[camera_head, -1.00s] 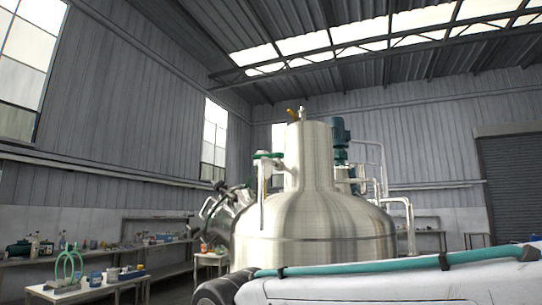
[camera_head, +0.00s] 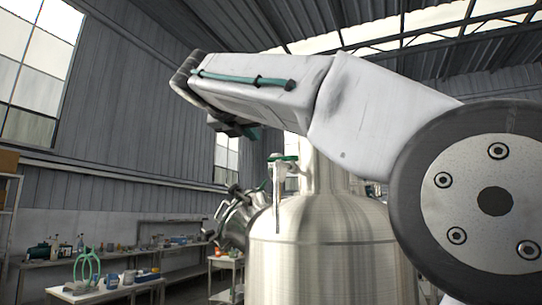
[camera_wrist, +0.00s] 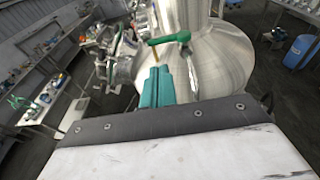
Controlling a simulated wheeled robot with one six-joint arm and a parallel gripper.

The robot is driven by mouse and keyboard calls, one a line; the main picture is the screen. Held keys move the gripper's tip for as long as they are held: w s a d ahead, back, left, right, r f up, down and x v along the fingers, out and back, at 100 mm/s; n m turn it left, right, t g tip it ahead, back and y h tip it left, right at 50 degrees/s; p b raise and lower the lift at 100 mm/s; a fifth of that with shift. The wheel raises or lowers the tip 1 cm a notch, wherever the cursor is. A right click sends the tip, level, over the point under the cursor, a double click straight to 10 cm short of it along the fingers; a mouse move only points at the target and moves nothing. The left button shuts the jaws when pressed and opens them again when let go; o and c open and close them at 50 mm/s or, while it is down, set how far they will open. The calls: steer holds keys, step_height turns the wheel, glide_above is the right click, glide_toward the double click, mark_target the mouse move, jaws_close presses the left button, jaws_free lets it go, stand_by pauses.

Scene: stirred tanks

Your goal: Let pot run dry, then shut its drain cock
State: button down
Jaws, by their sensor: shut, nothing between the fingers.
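A large steel tank (camera_head: 325,235) with a domed shoulder and narrower neck fills the middle of the head view; it is also in the wrist view (camera_wrist: 222,60). A green-handled cock (camera_head: 283,158) is at the left of its neck, with its handle lying level. A pale, shiny vertical strip (camera_head: 277,205) hangs below it; I cannot tell whether it is pipe or liquid. In the wrist view the green handle (camera_wrist: 170,39) lies just beyond my gripper (camera_wrist: 156,76). The teal fingers are shut and empty, apart from the handle. The tank's inside is hidden.
A second, tilted steel vessel with fittings (camera_head: 238,217) stands left of the tank. Benches with bottles and small items (camera_head: 105,290) line the left. In the wrist view a blue drum (camera_wrist: 300,52) stands at the right. Open floor shows around the tank.

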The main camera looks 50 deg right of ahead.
steer(key=x, duration=1.3)
steer(key=shift+w+d+f+m+g, duration=0.1)
steer(key=shift+w+d+m+g, duration=0.2)
steer(key=shift+g, duration=0.1)
steer(key=shift+s+a, duration=0.1)
steer(key=shift+a, duration=0.05)
steer(key=s+v, duration=0.2)
steer(key=v, duration=0.7)
steer(key=s+d+v, duration=0.1)
steer(key=v, duration=0.9)
steer(key=shift+s+d+r, duration=0.2)
steer(key=shift+s+r, duration=0.2)
